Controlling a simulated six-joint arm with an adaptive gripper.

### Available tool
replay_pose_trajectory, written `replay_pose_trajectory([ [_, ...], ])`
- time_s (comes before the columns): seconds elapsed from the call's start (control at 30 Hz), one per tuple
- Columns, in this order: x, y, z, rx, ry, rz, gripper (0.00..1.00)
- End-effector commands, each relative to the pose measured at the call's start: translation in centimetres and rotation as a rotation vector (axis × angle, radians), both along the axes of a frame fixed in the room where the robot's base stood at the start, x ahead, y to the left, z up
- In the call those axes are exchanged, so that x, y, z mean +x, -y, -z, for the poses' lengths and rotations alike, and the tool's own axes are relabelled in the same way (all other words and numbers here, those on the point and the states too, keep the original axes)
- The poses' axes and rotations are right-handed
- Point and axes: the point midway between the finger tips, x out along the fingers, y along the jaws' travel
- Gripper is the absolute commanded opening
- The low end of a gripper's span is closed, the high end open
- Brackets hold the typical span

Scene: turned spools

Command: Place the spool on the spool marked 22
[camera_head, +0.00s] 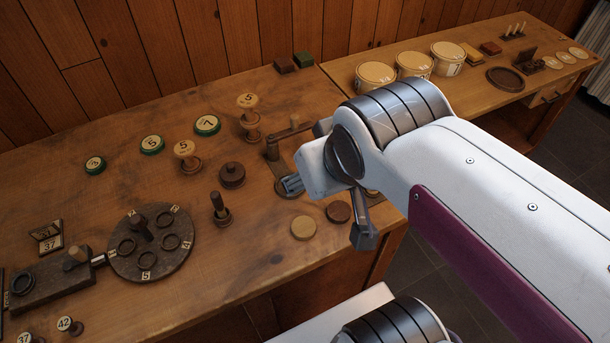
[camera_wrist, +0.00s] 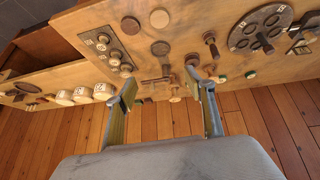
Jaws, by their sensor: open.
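My gripper (camera_head: 328,210) hangs over the front of the bench, its two fingers spread and empty; its fingers also show in the wrist view (camera_wrist: 160,88). A pale spool (camera_head: 247,101) with a dark number on top stands towards the back, above another wooden piece. A second pale spool (camera_head: 185,148) stands left of it. Two small spools at the lower left read 37 (camera_head: 25,338) and 42 (camera_head: 69,325). I cannot make out a spool marked 22. My arm hides part of the bench, and the wrist view is too small for reading most labels.
A round dark board (camera_head: 152,262) with rings and a post stands at the left. A wooden bracket (camera_head: 272,148) stands just behind my gripper. Green-rimmed discs (camera_head: 207,125) lie at the back. Pale tubs (camera_head: 375,76) stand on the right bench.

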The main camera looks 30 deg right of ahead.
Motion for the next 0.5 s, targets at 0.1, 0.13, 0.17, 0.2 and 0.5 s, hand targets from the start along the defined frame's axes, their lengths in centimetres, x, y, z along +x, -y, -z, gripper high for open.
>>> replay_pose_trajectory([
  [0.1, -2.1, -1.6, 0.3, 0.038, -0.037, -0.028, 0.54],
  [0.13, -2.5, -1.8, 0.4, 0.046, -0.045, -0.031, 0.54],
  [0.17, -2.8, -2.0, 0.4, 0.051, -0.050, -0.036, 0.54],
  [0.2, -3.1, -2.2, 0.5, 0.057, -0.057, -0.040, 0.54],
  [0.5, -3.5, -2.5, 0.5, 0.064, -0.065, -0.044, 0.54],
])
